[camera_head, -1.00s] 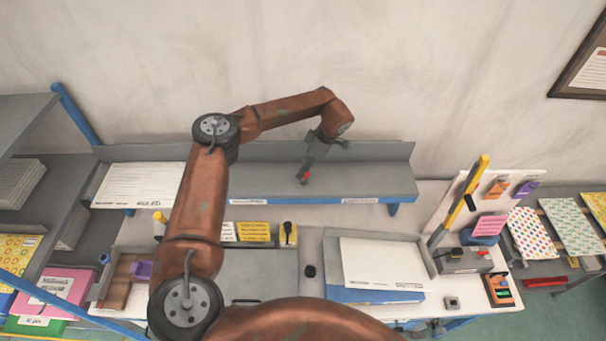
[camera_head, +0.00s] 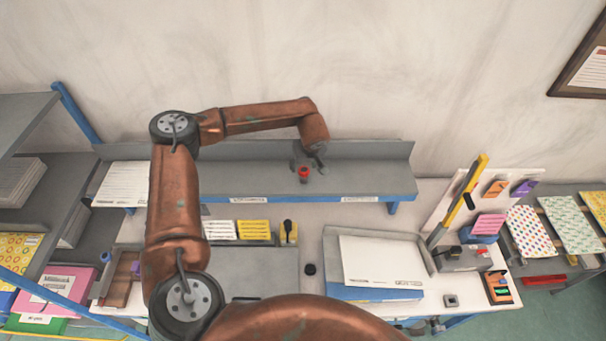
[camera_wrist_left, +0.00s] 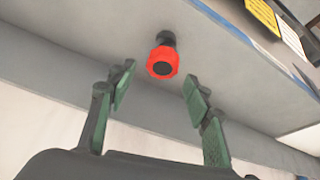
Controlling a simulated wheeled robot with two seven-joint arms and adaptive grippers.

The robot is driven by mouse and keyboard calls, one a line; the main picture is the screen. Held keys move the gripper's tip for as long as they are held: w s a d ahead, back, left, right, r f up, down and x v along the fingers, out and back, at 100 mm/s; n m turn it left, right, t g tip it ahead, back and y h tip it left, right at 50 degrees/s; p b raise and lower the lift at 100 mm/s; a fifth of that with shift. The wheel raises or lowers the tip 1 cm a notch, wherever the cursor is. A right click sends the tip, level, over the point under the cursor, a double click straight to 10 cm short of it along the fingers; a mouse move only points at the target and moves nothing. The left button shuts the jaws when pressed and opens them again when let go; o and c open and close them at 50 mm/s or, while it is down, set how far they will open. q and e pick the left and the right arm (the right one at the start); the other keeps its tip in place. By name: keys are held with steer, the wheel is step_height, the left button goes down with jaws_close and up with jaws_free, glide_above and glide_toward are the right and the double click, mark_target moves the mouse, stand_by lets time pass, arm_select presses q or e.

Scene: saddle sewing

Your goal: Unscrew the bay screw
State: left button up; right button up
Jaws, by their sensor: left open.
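A red knob-like screw (camera_head: 303,172) with a black stem, which I take for the bay screw, stands on the grey shelf (camera_head: 370,178) at the back of the bench. In the left wrist view the screw (camera_wrist_left: 162,62) is near the top middle, with its red head facing the camera. My left gripper (camera_wrist_left: 160,82) is open, its two green-padded fingers on either side just below the screw's head in the picture. No finger touches it that I can see. In the head view my left gripper (camera_head: 312,158) is small and close behind the screw. My right gripper is not in view.
A white sheet (camera_head: 385,262) lies on a blue-and-grey tray at the middle right of the bench. A yellow-handled lever tool (camera_head: 468,195) stands at the right. A small black knob (camera_head: 310,269) sits at the bench middle. The shelf right of the screw is clear.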

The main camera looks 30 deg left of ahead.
mark_target(305, 171)
arm_select(q)
steer(key=shift+f, duration=0.15)
steer(key=shift+f+b, duration=1.8)
steer(key=shift+f, duration=0.6)
steer(key=shift+c, duration=0.6)
steer(key=c, duration=1.1)
steer(key=shift+d+n+g+b, duration=0.1)
steer(key=shift+n+g+b, duration=0.25)
steer(key=shift+n, duration=0.55)
steer(key=shift+r+n+g+y, duration=0.1)
steer(key=shift+n+g+y, duration=0.2)
steer(key=shift+n, duration=0.5)
